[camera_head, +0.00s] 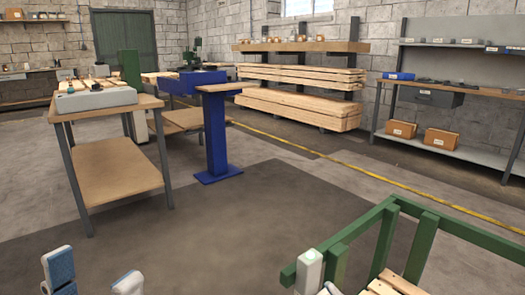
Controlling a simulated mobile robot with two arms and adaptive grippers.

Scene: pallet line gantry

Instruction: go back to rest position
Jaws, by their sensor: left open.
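My left gripper (95,277) is at the bottom left edge of the head view. Its two fingers, with grey-blue pads, stand apart with only floor showing between them. It is open and empty, clear of the tables and the green frame. The rest of that arm is cut off by the picture's lower edge.
A wooden-topped table (80,112) with a grey tray stands at left, beside a blue pedestal (216,135). Stacked planks (300,105) lie behind. The middle floor is clear.

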